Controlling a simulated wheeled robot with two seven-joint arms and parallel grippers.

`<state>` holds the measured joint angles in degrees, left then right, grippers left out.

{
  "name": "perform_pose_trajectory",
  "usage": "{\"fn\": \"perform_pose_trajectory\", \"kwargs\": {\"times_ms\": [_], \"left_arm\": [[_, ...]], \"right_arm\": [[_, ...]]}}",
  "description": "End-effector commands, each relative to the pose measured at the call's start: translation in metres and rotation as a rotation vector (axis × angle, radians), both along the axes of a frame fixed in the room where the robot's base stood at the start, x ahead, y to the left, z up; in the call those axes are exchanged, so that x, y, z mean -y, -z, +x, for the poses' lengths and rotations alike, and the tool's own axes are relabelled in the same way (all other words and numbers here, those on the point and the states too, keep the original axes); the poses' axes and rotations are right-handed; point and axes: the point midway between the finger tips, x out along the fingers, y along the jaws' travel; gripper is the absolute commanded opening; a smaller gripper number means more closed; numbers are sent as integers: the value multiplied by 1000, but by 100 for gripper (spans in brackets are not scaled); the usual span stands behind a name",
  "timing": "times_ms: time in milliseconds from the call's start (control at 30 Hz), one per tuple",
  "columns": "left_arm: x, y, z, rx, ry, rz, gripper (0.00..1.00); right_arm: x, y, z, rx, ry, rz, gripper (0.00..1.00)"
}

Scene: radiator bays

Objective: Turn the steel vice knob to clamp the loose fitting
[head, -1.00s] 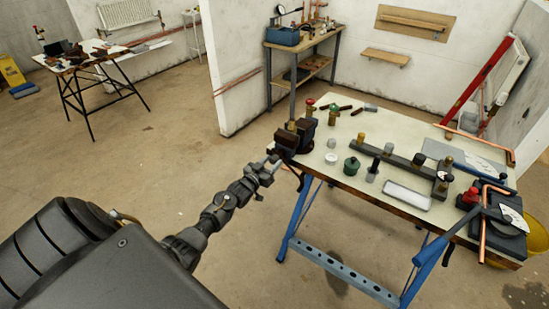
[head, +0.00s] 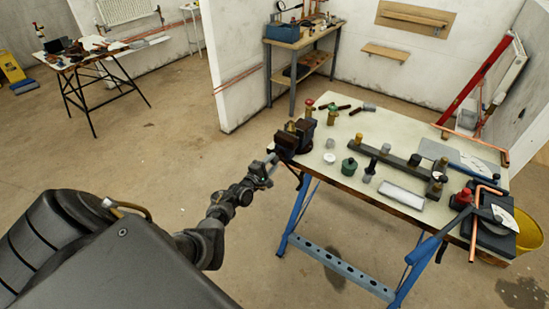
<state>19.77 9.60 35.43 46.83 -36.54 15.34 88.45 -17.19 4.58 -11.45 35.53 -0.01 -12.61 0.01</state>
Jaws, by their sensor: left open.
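A dark vice (head: 303,130) is mounted at the left corner of the workbench (head: 330,183). A brass fitting (head: 291,127) shows at the vice's jaws; whether it is gripped cannot be told. The steel knob is not clear; it seems to be on the vice's near-left side, by my fingers. My left gripper (head: 266,168) is open just left of and below the vice, beyond the bench edge. Whether its fingers touch the knob is too small to tell. My right gripper is out of view.
The bench holds a green pot (head: 349,167), a dark bar with fittings (head: 392,156), a white block (head: 401,195) and a pipe bender (head: 494,225). A yellow bucket (head: 530,235) stands at right. Blue trestle legs (head: 297,215) are below. The floor left of the bench is clear.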

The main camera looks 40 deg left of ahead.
Motion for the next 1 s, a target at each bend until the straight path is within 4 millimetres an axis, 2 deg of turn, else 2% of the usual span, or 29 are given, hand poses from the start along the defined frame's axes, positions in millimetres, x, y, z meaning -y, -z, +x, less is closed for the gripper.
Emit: {"fn": "perform_pose_trajectory", "kwargs": {"times_ms": [133,633,967,1000], "left_arm": [[0,0,0,3,1,-62,42],[-1,0,2,1,0,-57,42],[-1,0,2,1,0,-56,0],[-1,0,2,1,0,-56,0]], "right_arm": [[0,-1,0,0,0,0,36],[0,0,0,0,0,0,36],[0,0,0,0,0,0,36],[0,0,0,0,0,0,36]]}}
